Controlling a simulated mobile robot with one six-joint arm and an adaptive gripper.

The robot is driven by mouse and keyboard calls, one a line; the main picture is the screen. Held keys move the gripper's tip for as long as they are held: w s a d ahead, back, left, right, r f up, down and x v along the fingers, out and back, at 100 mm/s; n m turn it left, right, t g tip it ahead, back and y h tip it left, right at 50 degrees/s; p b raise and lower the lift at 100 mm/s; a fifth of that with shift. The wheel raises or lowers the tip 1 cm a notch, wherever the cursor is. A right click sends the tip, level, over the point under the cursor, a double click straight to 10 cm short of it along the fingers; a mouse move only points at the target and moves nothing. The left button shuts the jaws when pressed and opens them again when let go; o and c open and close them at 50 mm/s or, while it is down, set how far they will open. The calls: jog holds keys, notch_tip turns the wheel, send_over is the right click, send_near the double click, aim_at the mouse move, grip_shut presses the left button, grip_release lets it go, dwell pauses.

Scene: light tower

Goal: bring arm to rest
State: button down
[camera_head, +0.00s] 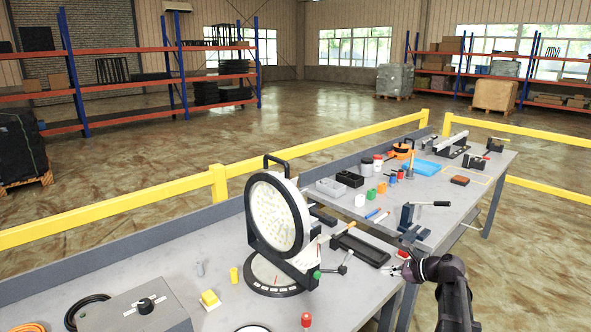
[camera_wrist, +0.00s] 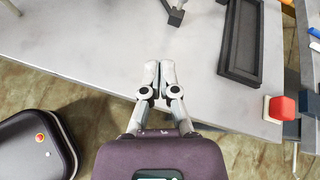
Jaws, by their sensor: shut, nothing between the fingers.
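My gripper (camera_wrist: 154,78) is shut and empty in the wrist view, its two fingertips together over the front edge of the grey bench (camera_wrist: 90,30). In the head view my gripper (camera_head: 391,270) is at the bench's front edge, at the end of my dark arm. The round white light panel (camera_head: 276,215) in its black frame stands upright on the bench, left of my gripper and apart from it.
A black tray (camera_head: 360,247) lies on the bench just behind my gripper; it also shows in the wrist view (camera_wrist: 226,70). A red block (camera_wrist: 281,108) is right of my fingers. A clamp (camera_head: 405,215) stands farther back. Yellow rails (camera_head: 180,189) run behind the bench.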

jog(key=s+a+n+g, duration=0.1)
jog(key=a+n, duration=0.1)
jog(key=s+a+f+n+h+p, duration=0.1)
jog(key=a+n, duration=0.1)
jog(key=s+a+f+n+g, duration=0.1)
jog(key=s+a, duration=0.1)
jog(key=shift+s+a+f+n+g+h, duration=0.1)
jog(key=shift+a+f+n+g+h, duration=0.05)
jog(key=shift+n+g+h, duration=0.2)
jog(key=s+a+n, duration=0.1)
jog(key=n, duration=0.1)
jog(key=s+a+f+n+g+h+p, duration=0.1)
jog(key=s+n, duration=0.1)
jog(key=s+a+f+n+g+h, duration=0.1)
jog(key=a+n, duration=0.1)
jog(key=shift+s+h+p, duration=0.25)
jog(key=shift+s+p, duration=0.05)
jog(key=shift+s, duration=0.05)
jog(key=s+a+n+g+h+p, duration=0.2)
jog(key=s+n+h, duration=0.3)
jog(key=s+n, duration=0.4)
jog(key=shift+s+a+f+n+g+h, duration=0.15)
jog(key=shift+a+n+g+h, duration=0.25)
jog(key=shift+n, duration=0.65)
